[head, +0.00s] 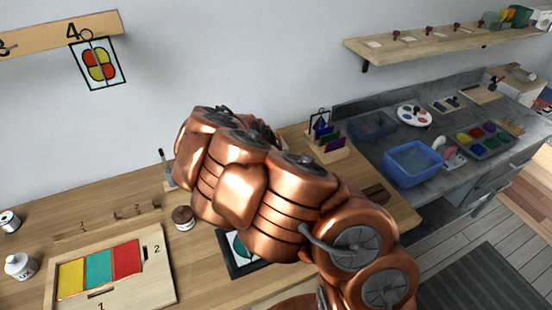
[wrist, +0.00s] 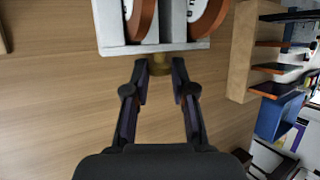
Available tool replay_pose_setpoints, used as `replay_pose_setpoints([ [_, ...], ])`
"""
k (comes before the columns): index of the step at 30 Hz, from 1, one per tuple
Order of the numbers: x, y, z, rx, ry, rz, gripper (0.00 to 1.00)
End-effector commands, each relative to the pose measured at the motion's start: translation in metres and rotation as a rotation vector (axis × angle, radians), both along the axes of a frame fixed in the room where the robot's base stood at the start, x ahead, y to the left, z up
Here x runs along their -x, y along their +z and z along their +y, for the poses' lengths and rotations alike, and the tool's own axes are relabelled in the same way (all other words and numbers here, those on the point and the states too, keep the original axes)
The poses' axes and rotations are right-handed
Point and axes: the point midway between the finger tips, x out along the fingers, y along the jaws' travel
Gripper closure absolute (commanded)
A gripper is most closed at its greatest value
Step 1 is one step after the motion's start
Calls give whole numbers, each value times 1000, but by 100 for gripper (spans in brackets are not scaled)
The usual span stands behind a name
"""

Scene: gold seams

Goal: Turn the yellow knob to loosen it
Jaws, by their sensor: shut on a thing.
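The yellow knob (wrist: 160,66) is a small brass-coloured piece in the wrist view, at the lower edge of a pale grey holder (wrist: 118,48). Two orange-brown round pieces (wrist: 207,18) sit in the holder, cut off by the top of the picture. My gripper (wrist: 160,72) has its fingertips on either side of the knob and is shut on it. In the head view my copper arm hides the gripper and the knob. How far the knob is turned cannot be told.
A wooden rack (wrist: 240,55) with dark slots stands right of the holder in the wrist view. In the head view, a board with coloured tiles (head: 160,262), a brown-lidded jar (head: 183,217) and a card rack (head: 332,152) share the wooden table. A blue bin (head: 412,176) stands on the grey counter.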

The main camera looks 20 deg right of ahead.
Motion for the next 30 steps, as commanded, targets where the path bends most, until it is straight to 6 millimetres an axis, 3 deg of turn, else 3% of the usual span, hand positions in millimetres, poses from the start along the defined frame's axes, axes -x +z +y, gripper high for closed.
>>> replay_pose_setpoints([
  [21, 1, -1, 0, 23, -3, 3, 100],
  [22, 1, -1, 0, 24, -2, 4, 74],
  [30, 1, -1, 0, 25, -2, 2, 50],
])
